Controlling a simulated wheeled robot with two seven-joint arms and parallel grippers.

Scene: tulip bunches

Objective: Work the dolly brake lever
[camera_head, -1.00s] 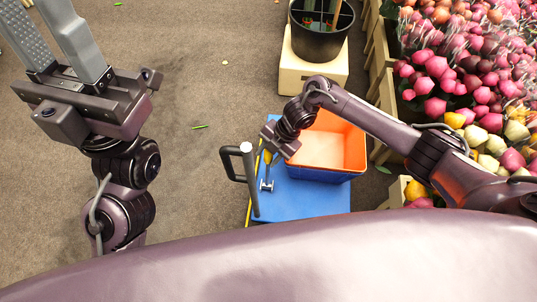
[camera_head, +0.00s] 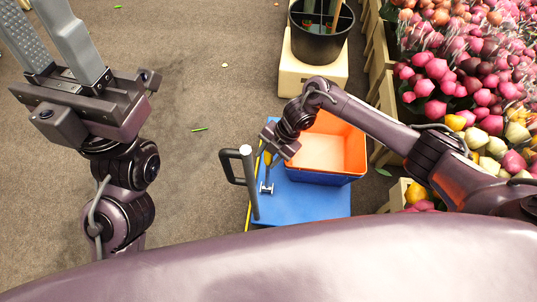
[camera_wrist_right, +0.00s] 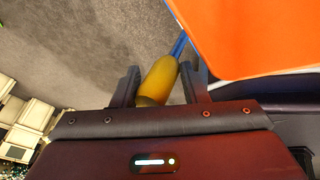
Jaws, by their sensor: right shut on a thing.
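The brake lever has a yellow grip (camera_wrist_right: 158,80), seen between my right fingers in the right wrist view. My right gripper (camera_wrist_right: 163,88) is shut on this grip. In the head view a bit of the yellow grip (camera_head: 268,158) shows under my right gripper (camera_head: 266,148), and a metal fitting (camera_head: 267,188) sits below it on the blue dolly (camera_head: 310,204). The lever's top is hidden by the gripper. My left gripper (camera_head: 45,20) is open and empty over the floor at the upper left, its fingertips cut off by the frame edge.
An orange-lined crate (camera_head: 335,140) stands on the dolly, close beside the right gripper. A dark push handle (camera_head: 239,170) rises at the dolly's left. A black bucket (camera_head: 320,40) stands on a pale block behind. Crates of tulips (camera_head: 455,75) line the right.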

